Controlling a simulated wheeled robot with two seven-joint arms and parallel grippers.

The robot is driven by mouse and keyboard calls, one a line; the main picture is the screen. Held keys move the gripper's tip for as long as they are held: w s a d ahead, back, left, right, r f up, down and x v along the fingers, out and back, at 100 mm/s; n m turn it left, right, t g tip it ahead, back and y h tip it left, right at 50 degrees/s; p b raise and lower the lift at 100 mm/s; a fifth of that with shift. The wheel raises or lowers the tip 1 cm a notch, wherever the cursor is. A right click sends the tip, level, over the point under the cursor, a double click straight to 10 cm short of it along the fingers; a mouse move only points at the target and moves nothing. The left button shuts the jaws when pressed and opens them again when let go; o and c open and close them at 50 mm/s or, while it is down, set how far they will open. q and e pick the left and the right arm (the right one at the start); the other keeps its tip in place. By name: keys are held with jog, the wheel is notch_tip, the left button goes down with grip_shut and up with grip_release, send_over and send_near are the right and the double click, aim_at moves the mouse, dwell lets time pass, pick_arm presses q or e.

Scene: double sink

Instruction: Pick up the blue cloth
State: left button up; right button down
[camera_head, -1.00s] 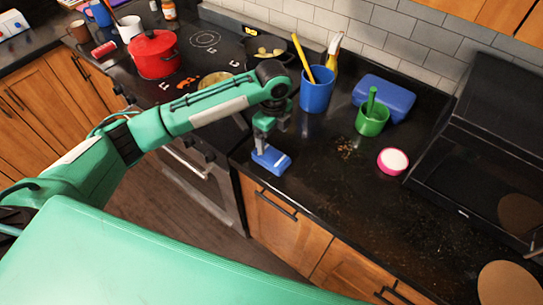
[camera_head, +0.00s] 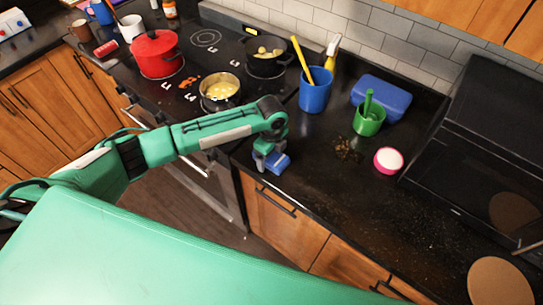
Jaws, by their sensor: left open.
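The blue cloth (camera_head: 281,163) is a small folded blue block on the black counter, close to its front edge. My left gripper (camera_head: 264,163) is right over its left part, with the fingers pointing down at it. The fingers are small in the view and partly cover the cloth; the jaws are open. Whether the fingers touch the cloth, I cannot tell. My right gripper is not in view.
A blue cup (camera_head: 315,91) with a yellow utensil, a green cup (camera_head: 368,121), a blue container (camera_head: 384,97) and a pink-rimmed bowl (camera_head: 388,160) stand behind and right. Brown crumbs (camera_head: 346,150) lie nearby. The stove holds a pot (camera_head: 220,93) and a red pot (camera_head: 157,54).

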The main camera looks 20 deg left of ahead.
pick_arm(q)
jog(key=c, duration=1.1)
jog(key=shift+o, duration=0.2)
jog(key=shift+r, duration=0.1)
notch_tip(320, 180, up, 20)
jog(key=b, duration=0.5)
jog(key=shift+o, duration=1.4)
jog(key=shift+c, duration=1)
